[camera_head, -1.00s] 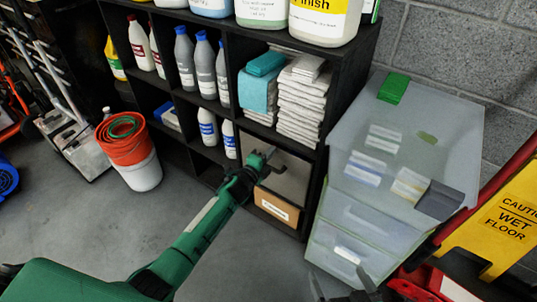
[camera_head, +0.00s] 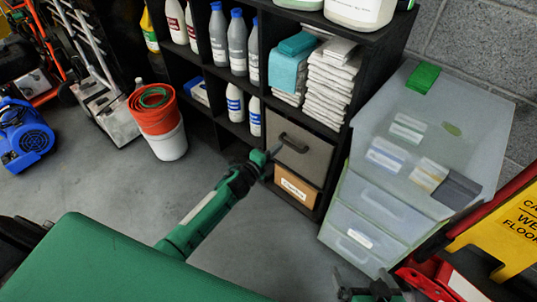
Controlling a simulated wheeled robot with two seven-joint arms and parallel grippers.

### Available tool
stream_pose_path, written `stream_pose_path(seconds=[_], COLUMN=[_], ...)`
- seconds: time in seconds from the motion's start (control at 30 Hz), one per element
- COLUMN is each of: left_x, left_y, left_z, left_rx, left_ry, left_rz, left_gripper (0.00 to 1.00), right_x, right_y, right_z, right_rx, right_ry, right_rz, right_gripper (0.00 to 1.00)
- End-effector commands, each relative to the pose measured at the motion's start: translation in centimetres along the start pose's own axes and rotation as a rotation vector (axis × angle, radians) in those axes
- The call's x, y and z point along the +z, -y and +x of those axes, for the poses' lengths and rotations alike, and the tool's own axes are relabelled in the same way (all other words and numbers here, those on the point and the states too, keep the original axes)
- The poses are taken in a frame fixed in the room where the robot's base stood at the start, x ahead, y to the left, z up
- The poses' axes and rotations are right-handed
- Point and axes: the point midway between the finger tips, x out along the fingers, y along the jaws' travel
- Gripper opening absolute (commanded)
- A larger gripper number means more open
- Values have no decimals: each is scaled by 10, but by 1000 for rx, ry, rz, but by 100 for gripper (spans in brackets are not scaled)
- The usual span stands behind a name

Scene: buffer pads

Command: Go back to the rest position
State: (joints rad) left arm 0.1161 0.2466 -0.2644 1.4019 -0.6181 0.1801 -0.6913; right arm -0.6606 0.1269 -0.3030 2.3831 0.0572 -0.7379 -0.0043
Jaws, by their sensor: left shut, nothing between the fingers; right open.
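My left gripper (camera_head: 269,156) is at the end of the green arm, shut and empty, in front of the grey drawer box (camera_head: 303,153) with a dark handle in the black shelf. It looks close to the box's left side; I cannot tell whether it touches. My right gripper (camera_head: 366,281) shows only in part at the bottom edge, its dark fingers apart and empty, in front of the translucent drawer unit (camera_head: 400,203).
The black shelf (camera_head: 338,130) holds bottles, folded cloths (camera_head: 330,82) and a cardboard box (camera_head: 297,188). Orange and white buckets (camera_head: 158,120) stand left. A blue blower (camera_head: 24,134) is at far left. A yellow wet floor sign (camera_head: 510,222) is at right. Grey floor lies clear at centre left.

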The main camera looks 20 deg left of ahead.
Motion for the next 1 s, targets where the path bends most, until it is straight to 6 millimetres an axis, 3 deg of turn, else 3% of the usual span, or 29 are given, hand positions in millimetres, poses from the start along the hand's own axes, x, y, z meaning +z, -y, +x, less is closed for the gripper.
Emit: stream_pose_path(seconds=[0.2, 0.67, 0.83, 1.0], left_x=[0, -6, -34, -78], left_y=[0, 0, -1, 1], left_z=[-29, -44, -80, -140], left_rx=[2, 7, 61, 169], left_ry=[0, 13, 100, 233], left_rz=[0, -44, -313, -738], left_gripper=[0, 0, 0, 0], right_x=[1, 3, 3, 3], right_y=[-6, -8, -8, -8], right_z=[-4, -5, -5, -5], right_rx=[16, 21, 21, 20], right_ry=[48, 64, 64, 64], right_rz=[-2, -2, -2, -3], right_gripper=[100, 100, 100, 100])
